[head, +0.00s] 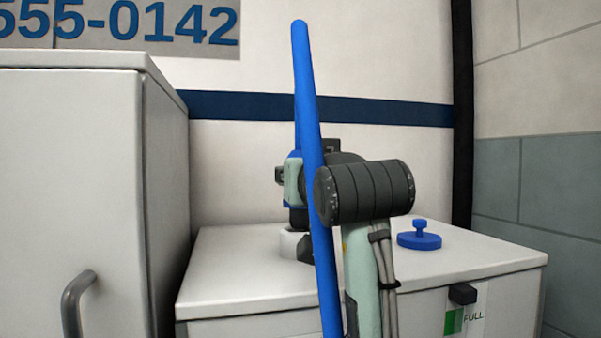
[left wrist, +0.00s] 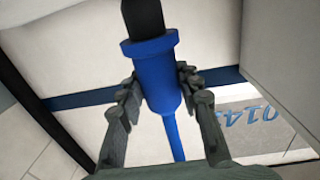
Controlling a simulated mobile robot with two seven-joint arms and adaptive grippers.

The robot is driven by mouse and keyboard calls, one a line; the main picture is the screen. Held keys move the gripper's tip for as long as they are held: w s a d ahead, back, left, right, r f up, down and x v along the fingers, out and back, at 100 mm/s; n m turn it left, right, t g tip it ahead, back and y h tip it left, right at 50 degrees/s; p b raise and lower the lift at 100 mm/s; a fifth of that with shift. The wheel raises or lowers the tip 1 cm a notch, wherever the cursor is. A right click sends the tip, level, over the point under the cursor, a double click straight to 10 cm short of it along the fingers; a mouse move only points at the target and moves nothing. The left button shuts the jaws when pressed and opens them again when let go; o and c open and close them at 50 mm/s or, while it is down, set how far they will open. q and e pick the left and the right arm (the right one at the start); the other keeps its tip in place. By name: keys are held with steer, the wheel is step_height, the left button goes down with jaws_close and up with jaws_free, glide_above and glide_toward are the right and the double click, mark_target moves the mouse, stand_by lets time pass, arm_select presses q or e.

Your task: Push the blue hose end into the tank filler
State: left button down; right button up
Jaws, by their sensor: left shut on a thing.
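The blue hose end (left wrist: 160,90) has a thick blue sleeve with a collar and a black nozzle (left wrist: 144,18). My left gripper (left wrist: 158,80) is shut around the sleeve. In the head view, my left gripper (head: 291,182) holds it upright above the tank top, with the black nozzle (head: 298,217) pointing down. The white tank filler (head: 291,243) is directly below the nozzle, partly hidden by my arm. I cannot tell whether the nozzle tip is inside it or just above. The blue hose (head: 308,90) passes in front of the gripper. My right gripper is not in view.
A blue cap (head: 419,240) lies on the white tank (head: 235,268), right of my arm. A FULL label (head: 465,318) is on its front. A tall white cabinet (head: 70,150) stands close at left. The van wall (head: 400,60) is behind.

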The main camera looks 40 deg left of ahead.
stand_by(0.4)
arm_select(q)
steer(key=shift+f+b, duration=0.45)
steer(key=shift+f, duration=0.25)
steer(key=shift+f, duration=0.15)
steer(key=shift+f, duration=0.25)
steer(key=shift+f+b, duration=0.6)
steer(key=shift+f, duration=0.05)
stand_by(0.8)
